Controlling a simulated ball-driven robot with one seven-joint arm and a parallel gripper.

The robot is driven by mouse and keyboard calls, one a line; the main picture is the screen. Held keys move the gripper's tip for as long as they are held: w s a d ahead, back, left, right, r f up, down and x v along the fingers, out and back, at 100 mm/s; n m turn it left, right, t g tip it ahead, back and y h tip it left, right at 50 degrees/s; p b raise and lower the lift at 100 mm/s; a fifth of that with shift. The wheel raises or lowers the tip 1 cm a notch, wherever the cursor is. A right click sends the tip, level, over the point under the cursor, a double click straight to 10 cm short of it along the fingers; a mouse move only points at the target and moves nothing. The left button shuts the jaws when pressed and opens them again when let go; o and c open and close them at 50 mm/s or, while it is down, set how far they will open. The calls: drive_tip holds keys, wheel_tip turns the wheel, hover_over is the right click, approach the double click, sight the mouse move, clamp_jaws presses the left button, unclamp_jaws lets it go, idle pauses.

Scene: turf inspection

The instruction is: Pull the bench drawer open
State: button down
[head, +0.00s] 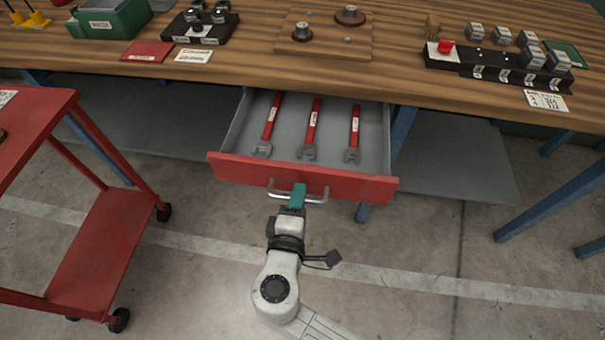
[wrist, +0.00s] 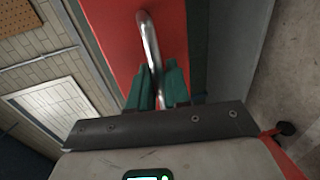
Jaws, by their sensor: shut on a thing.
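The bench drawer (head: 235,170) has a red front and a grey inside, and it stands well out from under the bench top. Its metal handle (head: 320,196) runs across the middle of the front. My gripper (head: 298,195) is shut on the handle near the handle's middle. In the wrist view the green fingers (wrist: 160,88) sit on both sides of the bar-shaped handle (wrist: 150,40), with the red drawer front (wrist: 105,25) behind. Three red-handled wrenches (head: 311,127) lie in the drawer. The fingers cover part of the handle.
The wooden bench top (head: 400,85) holds blocks, a green box (head: 112,18) and cards. A red wheeled cart (head: 100,230) stands at the left. Blue bench legs (head: 550,205) stand at the right.

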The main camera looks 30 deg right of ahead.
drive_tip(key=shift+f+v, duration=0.15)
drive_tip(key=shift+v, duration=0.65)
drive_tip(key=shift+f+v, duration=0.15)
drive_tip(key=shift+v, duration=0.7)
drive_tip(key=shift+f+v, duration=0.2)
drive_tip(key=shift+v, duration=0.6)
drive_tip(key=c, duration=1.2)
unclamp_jaws()
drive_tip(key=shift+c, duration=0.2)
drive_tip(key=shift+a, duration=0.1)
drive_tip(key=v, duration=1.1)
drive_tip(key=shift+f, duration=0.1)
